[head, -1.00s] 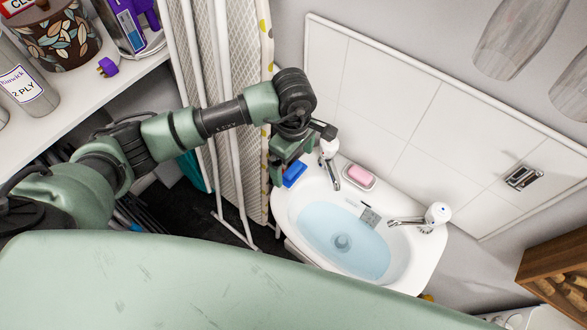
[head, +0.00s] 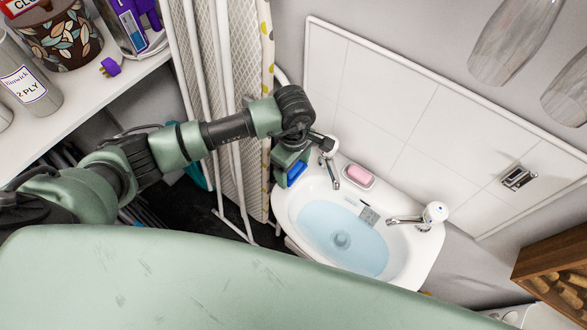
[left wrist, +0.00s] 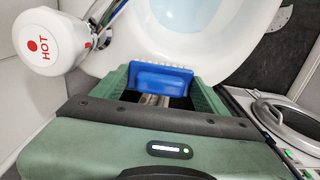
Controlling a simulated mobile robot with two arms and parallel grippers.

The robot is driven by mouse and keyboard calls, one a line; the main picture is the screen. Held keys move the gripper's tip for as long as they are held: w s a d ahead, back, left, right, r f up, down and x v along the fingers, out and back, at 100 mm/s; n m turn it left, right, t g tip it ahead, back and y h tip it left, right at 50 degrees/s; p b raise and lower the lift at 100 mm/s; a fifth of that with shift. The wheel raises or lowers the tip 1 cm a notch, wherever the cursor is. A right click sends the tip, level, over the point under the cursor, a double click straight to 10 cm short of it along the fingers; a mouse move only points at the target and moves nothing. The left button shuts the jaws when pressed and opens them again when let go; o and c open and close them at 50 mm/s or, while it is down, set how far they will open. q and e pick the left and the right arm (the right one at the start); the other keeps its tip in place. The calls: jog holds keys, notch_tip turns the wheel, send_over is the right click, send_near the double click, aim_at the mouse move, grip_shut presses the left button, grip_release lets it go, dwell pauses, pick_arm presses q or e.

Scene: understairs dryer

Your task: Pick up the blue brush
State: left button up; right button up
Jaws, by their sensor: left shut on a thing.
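The blue brush (head: 297,172) is at the back left corner of the white sink, largely hidden by my left gripper in the head view. In the left wrist view the brush (left wrist: 160,78) shows as a blue block with white bristles along its edge toward the basin. My left gripper (head: 292,176) points down over that corner, and its green fingers (left wrist: 163,92) stand on both sides of the brush, shut on it. I cannot tell whether the brush is clear of the sink rim. My right gripper is not in view.
The sink (head: 408,262) holds water. A hot tap (head: 329,145) stands close beside my left gripper, and a second tap (head: 434,213) is at the right. Pink soap (head: 358,174) sits in a dish at the back. A folded ironing board (head: 240,110) stands left of the sink.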

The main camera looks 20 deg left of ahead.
pick_arm(q)
notch_tip(320, 180, up, 20)
jog(key=b, duration=0.3)
jog(key=shift+b, duration=0.35)
jog(key=o, duration=0.5)
jog(key=shift+c, duration=0.9)
